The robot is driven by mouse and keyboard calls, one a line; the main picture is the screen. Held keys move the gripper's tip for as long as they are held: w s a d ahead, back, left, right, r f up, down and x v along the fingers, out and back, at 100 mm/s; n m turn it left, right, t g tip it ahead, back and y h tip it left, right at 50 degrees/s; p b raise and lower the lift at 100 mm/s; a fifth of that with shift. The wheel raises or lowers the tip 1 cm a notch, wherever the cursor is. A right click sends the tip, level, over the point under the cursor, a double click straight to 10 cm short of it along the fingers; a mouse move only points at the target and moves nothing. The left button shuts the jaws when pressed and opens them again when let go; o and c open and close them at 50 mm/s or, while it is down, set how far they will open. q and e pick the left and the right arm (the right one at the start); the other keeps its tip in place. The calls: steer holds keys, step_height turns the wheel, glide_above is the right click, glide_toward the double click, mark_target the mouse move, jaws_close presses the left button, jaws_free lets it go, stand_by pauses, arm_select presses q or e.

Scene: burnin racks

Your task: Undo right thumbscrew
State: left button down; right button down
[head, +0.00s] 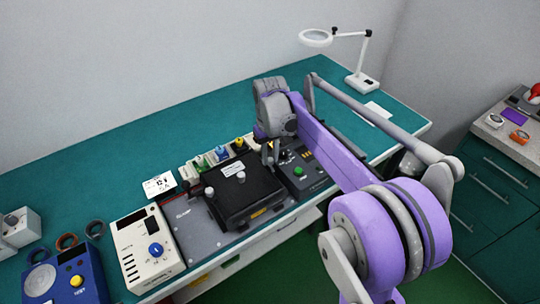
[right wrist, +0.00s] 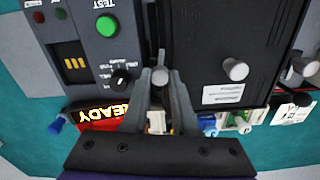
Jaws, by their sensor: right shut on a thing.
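My right gripper (right wrist: 160,84) is shut on the right thumbscrew (right wrist: 160,74), a small grey knob between the fingertips at the edge of the black box (right wrist: 215,25). In the head view my right gripper (head: 268,156) reaches down at the right side of the black box (head: 255,198), and the thumbscrew is hard to make out there. A pale knob (head: 240,177) stands on the box, and another pale knob (head: 209,191) is at its left side. Both knobs show in the right wrist view (right wrist: 235,69). My left gripper is not in view.
A dark test panel (head: 302,172) with a green button (right wrist: 106,27) and a black dial (right wrist: 121,77) stands close beside the gripper. A white meter (head: 147,247) is at left. Small coloured items (head: 220,152) line the back.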

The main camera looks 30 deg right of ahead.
mark_target(270, 159)
steer(key=shift+n, duration=0.9)
steer(key=c, duration=0.7)
jaws_free()
steer(key=shift+r, duration=0.15)
step_height(270, 159, up, 11)
steer(key=shift+f+p, duration=0.2)
steer(key=shift+p, duration=0.15)
